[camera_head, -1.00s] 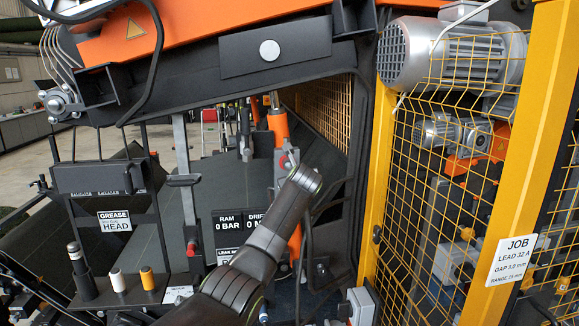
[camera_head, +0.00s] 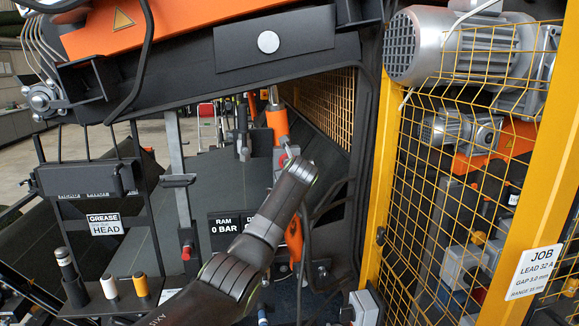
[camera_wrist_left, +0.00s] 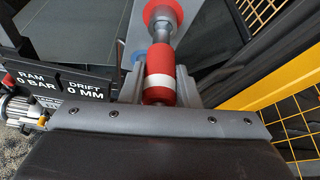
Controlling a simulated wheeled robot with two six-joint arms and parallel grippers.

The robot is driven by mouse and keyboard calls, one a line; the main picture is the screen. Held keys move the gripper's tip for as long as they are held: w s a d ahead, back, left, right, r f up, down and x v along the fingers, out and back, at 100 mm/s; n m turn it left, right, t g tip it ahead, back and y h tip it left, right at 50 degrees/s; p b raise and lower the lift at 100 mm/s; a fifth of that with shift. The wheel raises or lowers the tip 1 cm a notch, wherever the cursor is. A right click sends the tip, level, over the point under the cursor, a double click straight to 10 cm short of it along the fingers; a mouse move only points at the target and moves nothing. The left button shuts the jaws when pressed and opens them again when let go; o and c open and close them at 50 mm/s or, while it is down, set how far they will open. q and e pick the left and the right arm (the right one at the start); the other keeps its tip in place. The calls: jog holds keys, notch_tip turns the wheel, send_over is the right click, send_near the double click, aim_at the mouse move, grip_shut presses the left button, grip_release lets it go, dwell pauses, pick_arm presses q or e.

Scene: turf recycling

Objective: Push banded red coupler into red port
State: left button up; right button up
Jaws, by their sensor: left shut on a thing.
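The red coupler (camera_wrist_left: 159,68) with a white band is in the left wrist view, upright in the picture between the grey fingers of my left gripper (camera_wrist_left: 158,88). The gripper is shut on it. A silver metal neck (camera_wrist_left: 160,34) runs from the coupler's far end towards the red ring of the port (camera_wrist_left: 163,12) at the top edge. They look roughly in line; I cannot tell how far the neck is seated. A blue port (camera_wrist_left: 138,48) shows just left. In the head view my left arm reaches to the machine's middle, and its wrist hides most of the gripper and coupler. My right gripper is not in view.
A display sign (camera_head: 226,230) reading RAM 0 BAR stands left of my arm. A yellow mesh fence (camera_head: 440,190) closes off the right side. A dark beam (camera_head: 290,55) crosses above. A grease stand (camera_head: 105,225) is at the left.

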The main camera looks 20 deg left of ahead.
pick_arm(q)
jog(key=shift+s+d+r, duration=0.15)
jog(key=shift+r, duration=0.05)
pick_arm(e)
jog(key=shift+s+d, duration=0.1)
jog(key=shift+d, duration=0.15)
pick_arm(q)
jog(key=shift+f, duration=0.1)
dwell(0.4)
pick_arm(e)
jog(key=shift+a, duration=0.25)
pick_arm(q)
jog(key=shift+w+a, duration=0.45)
jog(key=shift+w, duration=0.3)
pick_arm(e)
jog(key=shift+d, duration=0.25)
pick_arm(q)
jog(key=shift+w+a, duration=0.2)
jog(key=shift+w+a, duration=0.25)
jog(key=shift+w, duration=0.2)
jog(key=shift+w+a, duration=0.3)
jog(key=shift+w, duration=0.05)
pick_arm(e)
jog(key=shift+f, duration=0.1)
